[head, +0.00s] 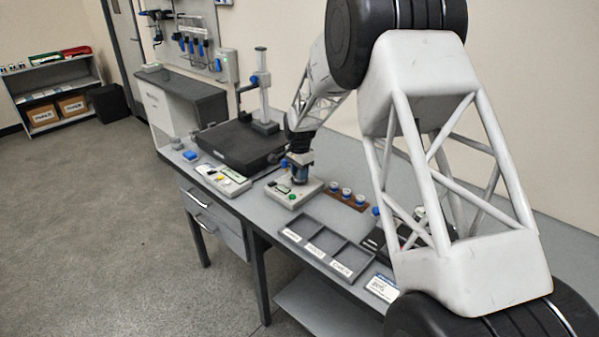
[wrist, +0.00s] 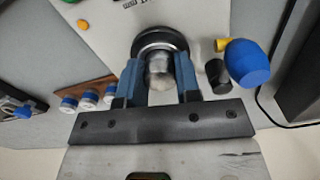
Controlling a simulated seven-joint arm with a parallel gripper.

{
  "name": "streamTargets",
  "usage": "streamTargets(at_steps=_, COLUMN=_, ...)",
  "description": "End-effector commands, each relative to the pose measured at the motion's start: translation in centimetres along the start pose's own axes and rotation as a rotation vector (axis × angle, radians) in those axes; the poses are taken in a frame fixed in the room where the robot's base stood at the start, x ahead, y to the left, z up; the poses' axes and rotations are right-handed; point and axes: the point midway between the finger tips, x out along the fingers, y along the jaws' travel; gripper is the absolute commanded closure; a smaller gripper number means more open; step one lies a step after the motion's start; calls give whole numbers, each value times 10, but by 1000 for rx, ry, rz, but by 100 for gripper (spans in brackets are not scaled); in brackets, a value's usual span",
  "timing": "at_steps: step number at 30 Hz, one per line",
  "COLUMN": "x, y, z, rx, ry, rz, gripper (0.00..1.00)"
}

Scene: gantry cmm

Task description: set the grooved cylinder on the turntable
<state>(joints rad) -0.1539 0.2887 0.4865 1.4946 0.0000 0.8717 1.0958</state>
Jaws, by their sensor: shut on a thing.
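My gripper (wrist: 157,82) has its two blue fingers shut on a shiny metallic cylinder (wrist: 159,72), which I take for the grooved cylinder; its grooves are not clear. The cylinder is seen nearly end-on in the wrist view. A round dark disc with a pale rim, the turntable (wrist: 160,40), lies just beyond the fingertips, partly hidden by the cylinder. I cannot tell whether the cylinder touches it. In the head view my gripper (head: 298,178) points down over the pale instrument base (head: 283,191); the cylinder and turntable are largely hidden there.
A blue bulb (wrist: 247,64) and a black knob (wrist: 218,74) stand close beside the fingers. Several white-and-blue jars sit in a brown rack (head: 359,207). A grey compartment tray (head: 318,263) lies in front. A dark plate with a column stand (head: 236,146) is behind left.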

Motion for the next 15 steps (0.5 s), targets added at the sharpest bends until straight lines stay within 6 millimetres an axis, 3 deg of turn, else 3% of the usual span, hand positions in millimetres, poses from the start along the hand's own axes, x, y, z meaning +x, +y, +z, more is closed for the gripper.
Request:
streamTargets(at_steps=3, x=1, y=0, z=0, rx=0, ry=0, rz=0, gripper=93)
streamTargets(at_steps=4, x=1, y=0, z=0, rx=0, ry=0, rz=0, gripper=66)
streamTargets(at_steps=9, x=1, y=0, z=0, rx=0, ry=0, rz=0, gripper=40)
streamTargets(at_steps=15, x=1, y=0, z=0, rx=0, ry=0, rz=0, gripper=39)
